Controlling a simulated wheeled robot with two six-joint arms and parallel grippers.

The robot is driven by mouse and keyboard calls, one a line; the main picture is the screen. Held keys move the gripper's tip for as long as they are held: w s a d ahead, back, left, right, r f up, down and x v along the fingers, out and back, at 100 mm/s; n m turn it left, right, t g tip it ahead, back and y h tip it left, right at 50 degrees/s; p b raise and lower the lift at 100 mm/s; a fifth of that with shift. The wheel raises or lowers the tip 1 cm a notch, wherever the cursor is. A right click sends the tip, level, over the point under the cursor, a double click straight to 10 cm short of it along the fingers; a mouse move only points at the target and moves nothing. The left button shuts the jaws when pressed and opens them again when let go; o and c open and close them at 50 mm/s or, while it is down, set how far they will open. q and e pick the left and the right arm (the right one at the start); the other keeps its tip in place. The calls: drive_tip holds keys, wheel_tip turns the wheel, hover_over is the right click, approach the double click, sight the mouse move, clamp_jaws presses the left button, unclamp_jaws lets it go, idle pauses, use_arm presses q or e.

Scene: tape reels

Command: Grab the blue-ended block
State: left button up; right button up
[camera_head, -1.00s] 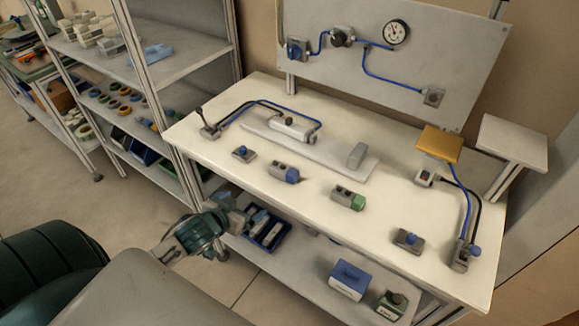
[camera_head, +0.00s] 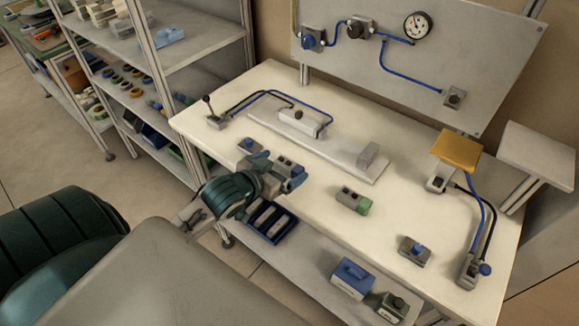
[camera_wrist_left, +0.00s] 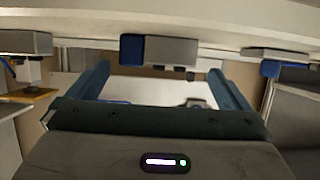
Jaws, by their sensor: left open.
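The blue-ended block (camera_head: 286,164) is a small grey block lying on the white bench, with its blue end toward the right. My left gripper (camera_head: 278,170) is open and low at the bench's front edge, with its fingers close to the block on either side and partly covering it. In the left wrist view, the picture appears upside down, and the block (camera_wrist_left: 170,51) sits centred between the two spread fingers (camera_wrist_left: 163,76), near their tips. It is not held. My right gripper is not in view.
A blue-button block (camera_head: 250,146) lies left of the gripper and a green-ended block (camera_head: 353,200) to the right. Another button block (camera_head: 415,250) is farther right. A grey plate (camera_head: 330,150) with a cable-connected part lies behind. A blue bin (camera_head: 270,222) stands on the lower shelf.

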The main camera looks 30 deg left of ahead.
sight(290, 164)
use_arm(q)
drive_tip(key=shift+w+f, duration=0.15)
drive_tip(key=shift+w, duration=0.25)
drive_tip(key=p+x, duration=0.1)
drive_tip(key=x, duration=0.2)
drive_tip(key=shift+w+d+f, duration=0.2)
drive_tip(key=shift+w, duration=0.1)
drive_tip(key=shift+w+f, duration=0.25)
drive_tip(key=shift+w, duration=0.15)
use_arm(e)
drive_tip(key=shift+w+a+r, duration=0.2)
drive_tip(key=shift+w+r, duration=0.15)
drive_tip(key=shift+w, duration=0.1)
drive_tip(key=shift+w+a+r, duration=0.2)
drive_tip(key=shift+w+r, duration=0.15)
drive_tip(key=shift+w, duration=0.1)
use_arm(q)
drive_tip(key=shift+s, duration=0.1)
drive_tip(key=shift+c, duration=0.4)
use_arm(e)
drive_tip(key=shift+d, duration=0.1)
use_arm(q)
drive_tip(key=c, duration=1.1)
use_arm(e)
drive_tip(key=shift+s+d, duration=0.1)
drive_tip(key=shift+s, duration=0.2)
